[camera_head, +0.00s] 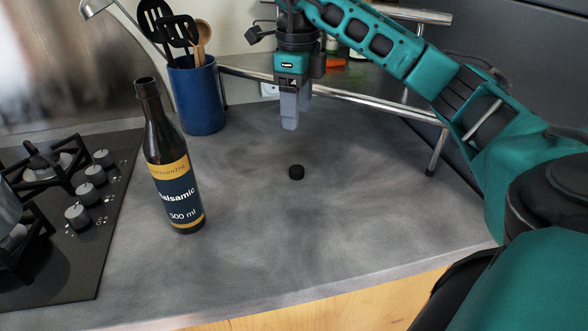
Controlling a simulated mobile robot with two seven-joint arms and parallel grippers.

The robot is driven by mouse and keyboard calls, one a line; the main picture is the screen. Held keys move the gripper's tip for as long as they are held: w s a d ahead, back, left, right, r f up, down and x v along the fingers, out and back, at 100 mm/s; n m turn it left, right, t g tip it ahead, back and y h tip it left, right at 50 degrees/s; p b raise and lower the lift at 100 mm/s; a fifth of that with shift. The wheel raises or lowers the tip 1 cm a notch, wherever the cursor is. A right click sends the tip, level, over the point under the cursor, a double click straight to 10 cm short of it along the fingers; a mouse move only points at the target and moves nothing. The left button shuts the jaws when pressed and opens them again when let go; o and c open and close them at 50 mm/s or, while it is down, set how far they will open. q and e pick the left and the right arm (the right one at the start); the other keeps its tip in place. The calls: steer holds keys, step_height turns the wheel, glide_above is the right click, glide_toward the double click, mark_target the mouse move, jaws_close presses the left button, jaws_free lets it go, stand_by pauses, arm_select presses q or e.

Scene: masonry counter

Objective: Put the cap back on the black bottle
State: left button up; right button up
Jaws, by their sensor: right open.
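The black bottle (170,165) stands upright on the grey counter, left of centre, with a label reading "Balsamic 500 ml". Its mouth (147,84) is bare. The small black cap (296,172) lies on the counter to the right of the bottle, apart from it. My right gripper (290,122) points down above and behind the cap in the picture, clear of the counter. It is open and nothing shows between its fingers. My left gripper is not in view.
A blue crock (197,98) with utensils stands behind the bottle. A gas hob with knobs (78,215) is at the left. A metal rack (345,97) stands behind my right gripper. The counter (330,225) around the cap is clear up to its front edge.

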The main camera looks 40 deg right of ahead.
glide_above(295, 169)
steer(key=f, duration=0.7)
steer(key=shift+w+d+f+b, duration=0.15)
steer(key=shift+d+f+b, duration=0.15)
steer(key=shift+f+b, duration=0.1)
steer(key=f, duration=0.5)
steer(key=shift+a+f, duration=0.1)
steer(key=shift+a, duration=0.15)
steer(key=shift+c, duration=0.4)
steer(key=c, duration=1)
